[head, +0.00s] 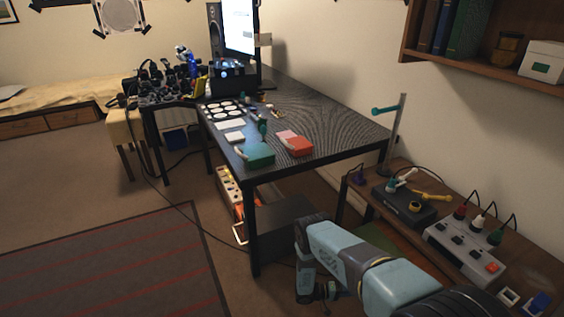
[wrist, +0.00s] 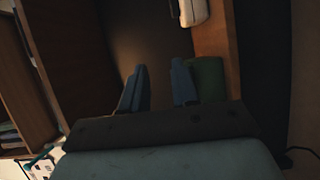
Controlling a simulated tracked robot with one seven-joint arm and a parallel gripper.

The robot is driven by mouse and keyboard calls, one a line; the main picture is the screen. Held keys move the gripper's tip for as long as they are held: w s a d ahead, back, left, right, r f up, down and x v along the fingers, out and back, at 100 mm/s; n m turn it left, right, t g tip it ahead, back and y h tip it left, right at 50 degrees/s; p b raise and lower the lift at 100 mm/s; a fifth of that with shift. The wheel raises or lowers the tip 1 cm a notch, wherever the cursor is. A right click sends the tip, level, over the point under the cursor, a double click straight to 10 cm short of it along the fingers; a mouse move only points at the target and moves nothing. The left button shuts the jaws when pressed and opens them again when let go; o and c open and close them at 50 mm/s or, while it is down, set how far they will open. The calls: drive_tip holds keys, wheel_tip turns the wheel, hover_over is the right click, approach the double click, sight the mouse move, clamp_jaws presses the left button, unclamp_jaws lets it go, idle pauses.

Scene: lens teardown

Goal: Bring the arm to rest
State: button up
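My arm reaches in from the lower right of the head view, its light blue links bent low in front of the side bench. My gripper shows in the wrist view (wrist: 160,88), its two blue-grey fingers apart with a dark gap between them. Nothing is visible between the fingers. In the head view the gripper end is low by the floor near the table leg and mostly hidden behind the arm. A green thing (wrist: 208,78) lies just right of the right finger in the wrist view; whether they touch I cannot tell.
The dark table (head: 331,117) holds a green box (head: 259,155), a red box (head: 299,146) and a monitor (head: 239,28). The low wooden bench (head: 455,201) at right carries a grey device (head: 462,255) and a black box (head: 404,205). Open floor (head: 80,195) lies left.

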drive_tip(key=w+a+r+m+g+y, duration=0.1)
drive_tip(key=w+r, duration=0.4)
drive_tip(key=r, duration=0.4)
drive_tip(key=w+a+r+m+g+y, duration=0.15)
drive_tip(key=w+r, duration=0.25)
drive_tip(key=r, duration=0.5)
drive_tip(key=w+a+r+g+y, duration=0.1)
drive_tip(key=w+r+g+y, duration=0.1)
drive_tip(key=w+r, duration=0.5)
wheel_tip(320, 180, up, 30)
drive_tip(key=s+f+y, duration=0.1)
drive_tip(key=s+y, duration=0.2)
drive_tip(key=y, duration=0.2)
drive_tip(key=s+r+t+y, duration=0.2)
drive_tip(key=s+r, duration=0.6)
drive_tip(key=r, duration=0.4)
drive_tip(key=s+r+t+y, duration=0.25)
drive_tip(key=s+r, duration=0.45)
drive_tip(key=r, duration=0.5)
drive_tip(key=s+a+r+n+t+y, duration=0.1)
drive_tip(key=s+r, duration=0.3)
drive_tip(key=s, duration=0.7)
drive_tip(key=s+a+r+n+t+y, duration=0.1)
drive_tip(key=s+r+t, duration=0.3)
drive_tip(key=s, duration=0.7)
drive_tip(key=shift+a+r+n+y, duration=0.2)
drive_tip(key=shift+a+n+y, duration=0.25)
drive_tip(key=shift+y, duration=0.45)
